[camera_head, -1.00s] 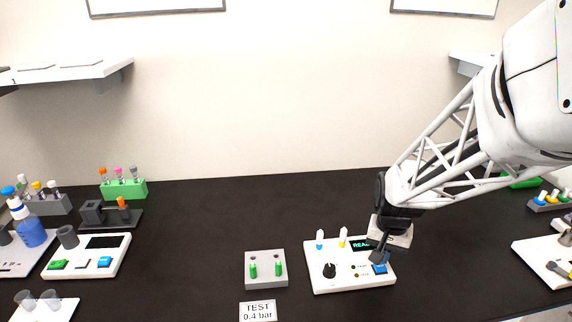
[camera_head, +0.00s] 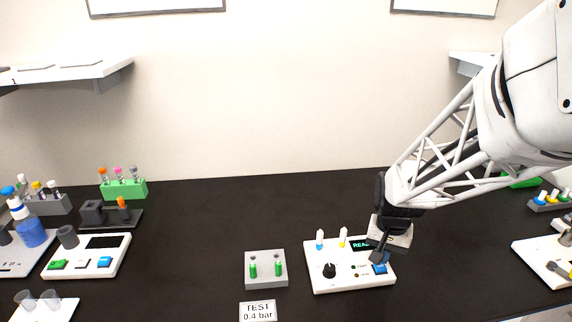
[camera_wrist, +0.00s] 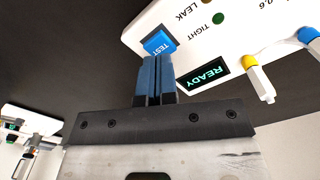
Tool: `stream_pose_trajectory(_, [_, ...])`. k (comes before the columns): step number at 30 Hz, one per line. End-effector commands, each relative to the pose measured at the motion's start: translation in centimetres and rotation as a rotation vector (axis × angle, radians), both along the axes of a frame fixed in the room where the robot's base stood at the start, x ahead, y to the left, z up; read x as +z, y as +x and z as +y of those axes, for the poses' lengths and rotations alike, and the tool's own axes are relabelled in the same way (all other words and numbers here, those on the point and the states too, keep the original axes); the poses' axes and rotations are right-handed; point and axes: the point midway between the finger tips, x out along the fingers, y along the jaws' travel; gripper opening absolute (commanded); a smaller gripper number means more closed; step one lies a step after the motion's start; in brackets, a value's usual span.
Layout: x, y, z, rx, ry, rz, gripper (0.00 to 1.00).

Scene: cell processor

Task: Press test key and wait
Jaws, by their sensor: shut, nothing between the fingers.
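The white cell processor panel (camera_head: 325,284) lies on the black bench, right of centre. Its blue TEST key (camera_wrist: 158,43) is at the panel's right side, and it also shows in the head view (camera_head: 380,269). The display (camera_wrist: 203,80) reads READY in green. My gripper (camera_wrist: 156,58) is shut and empty, with its blue-grey fingertips at the lower edge of the TEST key. I cannot tell whether they touch it. The TIGHT (camera_wrist: 218,18) and LEAK lamps look unlit. A black knob (camera_head: 329,270) and blue and yellow connectors stand on the panel.
A card (camera_head: 258,311) reads "TEST 0.4 bar". Other devices and racks stand at the far left and far right. The bench middle behind the panel is clear.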

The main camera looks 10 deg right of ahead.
Motion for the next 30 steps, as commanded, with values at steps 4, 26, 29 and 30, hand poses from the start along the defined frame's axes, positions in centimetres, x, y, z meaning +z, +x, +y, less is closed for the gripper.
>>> stream_pose_trajectory(4, [0.0,0.0,0.0,0.000,0.000,0.000,0.00])
stream_pose_trajectory(26, [-1.8,0.0,0.0,0.000,0.000,0.000,0.00])
stream_pose_trajectory(29, [-1.8,0.0,0.0,0.000,0.000,0.000,0.00])
stream_pose_trajectory(30, [-1.8,0.0,0.0,0.000,0.000,0.000,0.00])
